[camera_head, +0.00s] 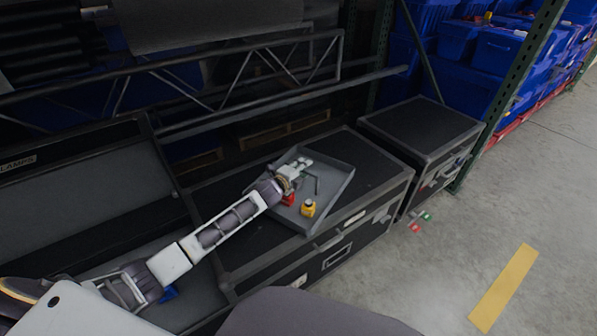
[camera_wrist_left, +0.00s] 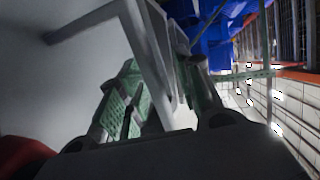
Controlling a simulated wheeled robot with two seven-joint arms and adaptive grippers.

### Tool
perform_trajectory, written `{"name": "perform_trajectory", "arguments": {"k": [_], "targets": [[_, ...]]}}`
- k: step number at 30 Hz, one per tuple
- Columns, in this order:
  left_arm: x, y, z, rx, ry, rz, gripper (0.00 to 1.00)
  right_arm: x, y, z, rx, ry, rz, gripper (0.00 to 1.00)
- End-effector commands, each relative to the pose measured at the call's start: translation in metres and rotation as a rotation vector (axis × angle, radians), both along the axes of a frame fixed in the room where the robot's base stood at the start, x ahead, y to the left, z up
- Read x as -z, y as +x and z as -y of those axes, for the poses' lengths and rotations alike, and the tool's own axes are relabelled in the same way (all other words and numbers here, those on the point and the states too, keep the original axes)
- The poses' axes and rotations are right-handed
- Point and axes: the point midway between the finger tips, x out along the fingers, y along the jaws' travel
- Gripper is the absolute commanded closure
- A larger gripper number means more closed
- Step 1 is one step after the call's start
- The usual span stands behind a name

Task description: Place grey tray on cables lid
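The grey tray (camera_head: 335,198) lies on the black lid (camera_head: 240,217) of the middle case, turned at an angle to it. I cannot read a cables label on this case. A yellow item (camera_head: 308,208) and a red item (camera_head: 288,199) are in the tray; my left arm partly covers the red one. My left gripper (camera_head: 304,183) is over the tray, its fingers apart. In the left wrist view, the fingers (camera_wrist_left: 163,108) stand on either side of a tray wall (camera_wrist_left: 150,52), with a gap showing; contact is unclear. My right gripper is not in view.
An open case labelled LAMPS (camera_head: 18,162) stands at left, with a blue item (camera_head: 168,293) in it. A smaller closed black case (camera_head: 420,125) stands at right. Small red and green parts (camera_head: 421,221) show beside the cases. The floor at right is clear.

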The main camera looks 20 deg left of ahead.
Motion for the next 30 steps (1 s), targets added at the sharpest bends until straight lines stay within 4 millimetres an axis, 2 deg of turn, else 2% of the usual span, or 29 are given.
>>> {"name": "perform_trajectory", "arguments": {"k": [11, 30], "targets": [[-0.004, -0.015, -0.005, -0.001, 0.001, 0.0, 0.65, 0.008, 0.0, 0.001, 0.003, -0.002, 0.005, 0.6], [-0.018, -0.067, -0.017, 0.0, -0.001, 0.0, 0.65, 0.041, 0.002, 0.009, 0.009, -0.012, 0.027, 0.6]]}}
